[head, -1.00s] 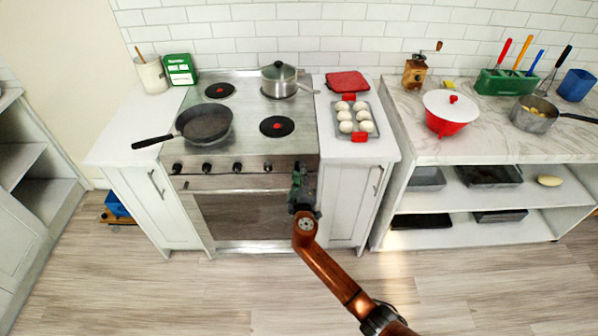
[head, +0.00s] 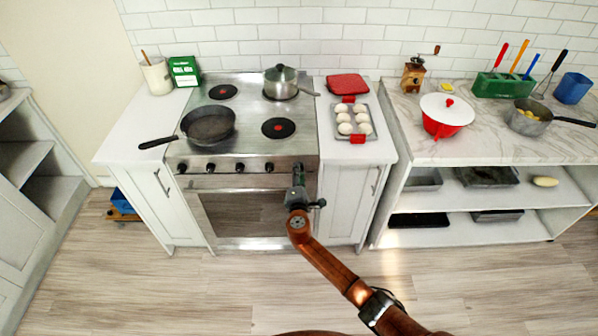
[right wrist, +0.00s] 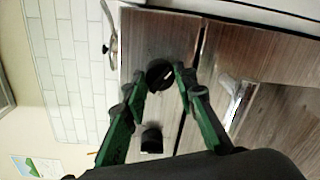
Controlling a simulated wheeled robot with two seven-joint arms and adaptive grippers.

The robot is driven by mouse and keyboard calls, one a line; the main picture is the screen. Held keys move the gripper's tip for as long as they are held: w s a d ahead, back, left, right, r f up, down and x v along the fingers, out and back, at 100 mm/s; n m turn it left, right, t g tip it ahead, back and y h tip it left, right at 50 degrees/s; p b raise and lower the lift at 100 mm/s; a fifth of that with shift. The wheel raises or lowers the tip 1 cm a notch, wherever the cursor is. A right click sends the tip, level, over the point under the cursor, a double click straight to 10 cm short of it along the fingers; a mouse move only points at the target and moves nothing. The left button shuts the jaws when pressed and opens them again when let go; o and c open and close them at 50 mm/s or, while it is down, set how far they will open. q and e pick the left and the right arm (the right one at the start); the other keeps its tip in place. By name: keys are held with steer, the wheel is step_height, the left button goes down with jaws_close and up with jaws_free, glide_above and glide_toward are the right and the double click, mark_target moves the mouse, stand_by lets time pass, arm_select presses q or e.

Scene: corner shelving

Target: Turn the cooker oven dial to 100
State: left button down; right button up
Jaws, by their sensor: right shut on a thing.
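The cooker (head: 222,182) has a steel front with a row of black dials (head: 240,167) above the oven door. My right gripper (head: 299,168) is at the right end of this row and hides the dial there in the head view. In the right wrist view its green fingers (right wrist: 162,79) are shut on a round black oven dial (right wrist: 158,71) with a pale mark on its face. A neighbouring dial (right wrist: 152,139) is free, below it in that view. The dial's scale is not readable. My left gripper is out of view.
The oven door handle (head: 235,190) runs below the dials. A frying pan (head: 208,125) and a lidded pot (head: 281,82) stand on the hob. A tray of white round items (head: 354,122) is on the right counter. The floor in front is clear.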

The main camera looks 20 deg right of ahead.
steer(key=shift+a+n+p, duration=0.15)
steer(key=shift+n+p, duration=0.25)
steer(key=shift+n, duration=0.8)
steer(key=o, duration=0.9)
steer(key=shift+o, duration=1.3)
steer(key=shift+f, duration=0.1)
steer(key=v, duration=1.2)
